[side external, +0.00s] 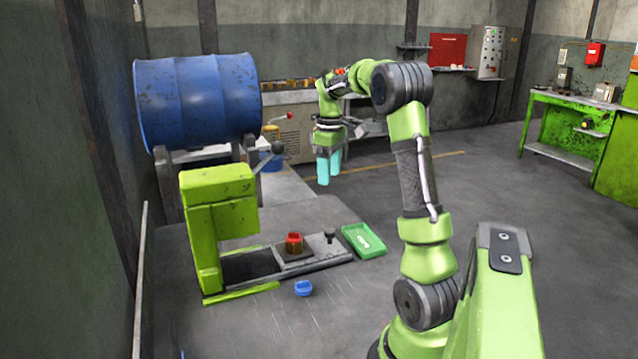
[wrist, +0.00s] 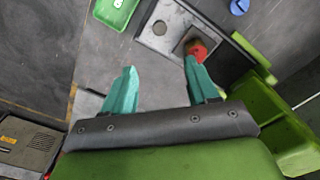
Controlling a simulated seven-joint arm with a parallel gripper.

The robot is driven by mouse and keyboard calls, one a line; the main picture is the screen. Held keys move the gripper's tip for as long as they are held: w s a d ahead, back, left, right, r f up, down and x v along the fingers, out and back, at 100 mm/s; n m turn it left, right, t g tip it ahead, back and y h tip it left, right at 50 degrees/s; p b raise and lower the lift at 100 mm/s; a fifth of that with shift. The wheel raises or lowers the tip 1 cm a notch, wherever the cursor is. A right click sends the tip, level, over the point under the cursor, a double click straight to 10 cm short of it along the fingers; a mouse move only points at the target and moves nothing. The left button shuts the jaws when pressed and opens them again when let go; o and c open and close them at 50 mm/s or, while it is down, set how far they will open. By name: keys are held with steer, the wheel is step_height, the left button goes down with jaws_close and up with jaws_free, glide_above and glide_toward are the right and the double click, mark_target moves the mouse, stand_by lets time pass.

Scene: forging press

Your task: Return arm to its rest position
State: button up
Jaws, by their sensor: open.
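My green arm is raised above the work table, and my gripper (side external: 329,166) hangs with its teal fingers pointing down, clear of the table. In the wrist view my gripper (wrist: 157,88) has its two teal fingers apart, with nothing between them. The green press (side external: 218,200) stands on the table to the left. A red-topped part (side external: 294,241) sits on the press's grey slide plate; it also shows in the wrist view (wrist: 197,50), partly behind a finger. A blue part (side external: 303,288) lies on the table in front of the plate.
A green tray (side external: 364,241) lies on the table right of the slide plate. A large blue barrel (side external: 197,100) rests behind the press. A green workbench (side external: 570,135) stands at the right. The floor between it and my arm is free.

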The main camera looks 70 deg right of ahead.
steer(key=w+a+m+t, duration=0.25)
steer(key=a+m, duration=0.25)
steer(key=a, duration=1.2)
steer(key=s+a+r+t+y, duration=0.1)
steer(key=s+a+t, duration=0.1)
steer(key=a, duration=0.7)
steer(key=s+a+r+n+t+y, duration=0.1)
steer(key=s+a, duration=0.4)
steer(key=a, duration=0.5)
steer(key=shift+s+r+n+t, duration=0.2)
steer(key=shift+r+n+t, duration=0.1)
steer(key=shift+t, duration=0.55)
